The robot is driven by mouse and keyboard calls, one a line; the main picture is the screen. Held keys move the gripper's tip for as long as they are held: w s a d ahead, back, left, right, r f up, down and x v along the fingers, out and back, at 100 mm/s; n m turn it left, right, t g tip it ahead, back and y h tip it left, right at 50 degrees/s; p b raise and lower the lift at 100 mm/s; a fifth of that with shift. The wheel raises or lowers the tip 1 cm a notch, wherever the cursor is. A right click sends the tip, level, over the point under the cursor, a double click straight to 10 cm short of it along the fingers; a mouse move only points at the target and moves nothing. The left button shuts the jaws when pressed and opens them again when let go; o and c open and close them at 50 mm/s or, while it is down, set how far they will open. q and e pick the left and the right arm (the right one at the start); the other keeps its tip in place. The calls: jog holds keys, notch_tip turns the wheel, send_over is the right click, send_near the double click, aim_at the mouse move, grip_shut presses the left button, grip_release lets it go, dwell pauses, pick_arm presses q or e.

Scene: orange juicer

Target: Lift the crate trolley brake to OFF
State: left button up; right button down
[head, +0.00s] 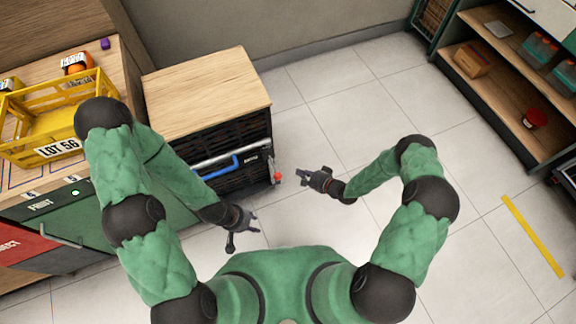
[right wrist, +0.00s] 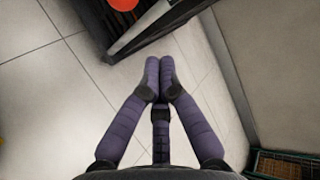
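The crate trolley (head: 205,95) has a wooden top and black slatted sides, and stands on the floor ahead of me. A small red knob (head: 277,177) sits at its lower front right corner, by the end of a grey bar with a blue grip (head: 222,168). A red round part (right wrist: 123,4) shows at the top edge of the right wrist view. My right gripper (head: 306,176) is just right of the knob, apart from it. Its fingertips (right wrist: 159,68) are together with nothing between them. My left gripper (head: 246,232) is open and empty, in front of the trolley and below the bar.
A yellow crate (head: 60,132) marked LOT 56 stands on the wooden counter at the left. Green and red fronts (head: 68,230) lie below it. A shelf unit (head: 500,95) with boxes stands at the right. The tiled floor (head: 375,100) between is clear.

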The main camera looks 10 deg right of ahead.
aim_at(274, 167)
jog(key=b+x, duration=0.4)
jog(key=x, duration=0.6)
jog(key=shift+s+a+r, duration=0.15)
jog(key=shift+s+r, duration=0.15)
jog(key=shift+s, duration=0.3)
jog(key=shift+s+a+r, duration=0.1)
jog(key=shift+s+r, duration=0.2)
jog(key=shift+s, duration=0.3)
jog(key=shift+s+a+r, duration=0.15)
jog(key=shift+s+r, duration=0.1)
jog(key=shift+s, duration=0.3)
